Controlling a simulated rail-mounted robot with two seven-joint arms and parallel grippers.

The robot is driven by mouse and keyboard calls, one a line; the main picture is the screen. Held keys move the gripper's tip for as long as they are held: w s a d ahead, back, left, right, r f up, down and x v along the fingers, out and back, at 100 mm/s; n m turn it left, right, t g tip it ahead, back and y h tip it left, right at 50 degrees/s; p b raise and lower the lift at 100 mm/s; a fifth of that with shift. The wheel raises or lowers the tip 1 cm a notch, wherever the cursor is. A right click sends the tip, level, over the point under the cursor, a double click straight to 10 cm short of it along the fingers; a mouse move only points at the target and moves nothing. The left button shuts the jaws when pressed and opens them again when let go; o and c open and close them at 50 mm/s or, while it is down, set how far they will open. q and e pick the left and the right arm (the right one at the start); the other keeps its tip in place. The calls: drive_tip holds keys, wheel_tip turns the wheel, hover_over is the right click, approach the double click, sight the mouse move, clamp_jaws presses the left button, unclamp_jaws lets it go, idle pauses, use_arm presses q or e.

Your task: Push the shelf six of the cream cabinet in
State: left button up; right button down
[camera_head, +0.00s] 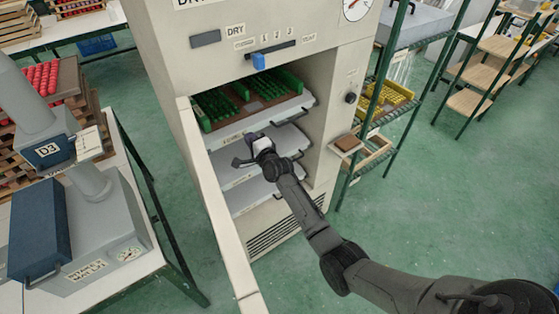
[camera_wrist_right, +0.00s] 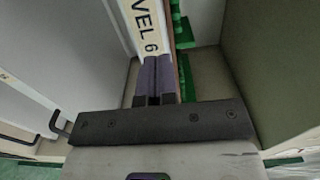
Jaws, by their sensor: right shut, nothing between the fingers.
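The cream cabinet (camera_head: 165,50) stands open in the head view, its door swung toward me. Its top visible shelf (camera_head: 285,113) carries several rows of green pieces (camera_head: 215,104) and sticks out of the opening. In the right wrist view, a white front strip lettered "VEL 6" marks shelf six (camera_wrist_right: 143,28). My right gripper (camera_head: 252,142) is shut and empty at the front of this shelf. In the right wrist view its fingertips (camera_wrist_right: 157,62) meet the strip beside the 6; I cannot tell whether they touch. My left gripper is not in view.
Lower shelves (camera_head: 240,177) sit under the top one. The open door (camera_head: 215,200) bounds the left side. A table with a grey-blue machine (camera_head: 95,235) stands at left. A green rack (camera_head: 385,115) with yellow pieces stands at right. The green floor (camera_head: 440,190) at right is clear.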

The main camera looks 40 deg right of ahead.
drive_tip(key=s+a, duration=0.2)
drive_tip(key=s, duration=0.9)
drive_tip(key=shift+s+p, duration=0.2)
drive_tip(key=shift+p, duration=0.1)
drive_tip(key=shift+r, duration=0.1)
